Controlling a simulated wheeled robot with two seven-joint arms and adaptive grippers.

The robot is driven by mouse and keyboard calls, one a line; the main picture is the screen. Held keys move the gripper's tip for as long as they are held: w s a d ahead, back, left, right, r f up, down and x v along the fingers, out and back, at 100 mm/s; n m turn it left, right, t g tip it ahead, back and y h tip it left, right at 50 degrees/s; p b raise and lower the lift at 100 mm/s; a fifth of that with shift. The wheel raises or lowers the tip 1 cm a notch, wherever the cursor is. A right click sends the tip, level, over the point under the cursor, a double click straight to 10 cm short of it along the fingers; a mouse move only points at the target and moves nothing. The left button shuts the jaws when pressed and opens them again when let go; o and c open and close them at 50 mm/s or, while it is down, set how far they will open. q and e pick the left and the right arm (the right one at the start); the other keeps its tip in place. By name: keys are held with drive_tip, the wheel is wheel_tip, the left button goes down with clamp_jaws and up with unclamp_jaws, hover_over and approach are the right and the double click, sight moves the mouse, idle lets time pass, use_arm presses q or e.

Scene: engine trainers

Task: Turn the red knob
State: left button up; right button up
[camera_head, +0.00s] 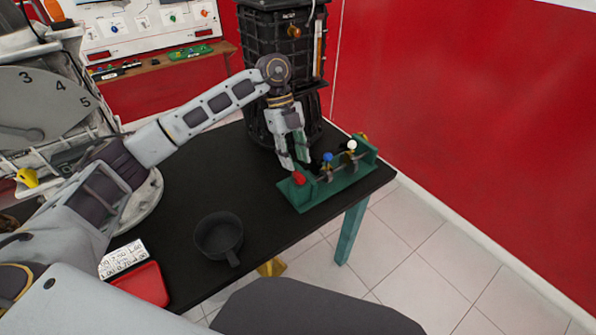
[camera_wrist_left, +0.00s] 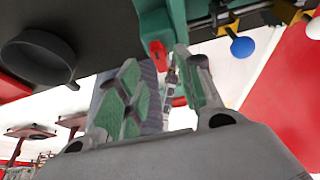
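The red knob (camera_head: 298,178) sits at the left end of a green valve stand (camera_head: 312,204) on the black table. The stand also carries a blue knob (camera_head: 328,157) and a white knob (camera_head: 351,145). My left gripper (camera_head: 294,164) points down just above and beside the red knob. In the left wrist view its fingers (camera_wrist_left: 157,62) are apart, and the red knob (camera_wrist_left: 157,52) shows between the fingertips, closer to the right one. I cannot tell whether a finger touches it. My right gripper is not in view.
A dark pan (camera_head: 219,236) and a red tray (camera_head: 145,284) stand on the black table (camera_head: 190,210). A tall black ribbed unit (camera_head: 275,60) stands behind the stand. A red wall (camera_head: 470,120) is at the right. The table between pan and stand is clear.

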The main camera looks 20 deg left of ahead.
sight(299, 174)
use_arm(q)
drive_tip(key=x, duration=0.3)
drive_tip(key=shift+f, duration=0.1)
drive_tip(key=shift+s+d+f, duration=0.2)
drive_tip(key=shift+d+f, duration=0.05)
drive_tip(key=shift+f, duration=0.4)
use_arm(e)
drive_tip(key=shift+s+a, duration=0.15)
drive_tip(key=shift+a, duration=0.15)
use_arm(q)
drive_tip(key=shift+c, duration=0.4)
clamp_jaws()
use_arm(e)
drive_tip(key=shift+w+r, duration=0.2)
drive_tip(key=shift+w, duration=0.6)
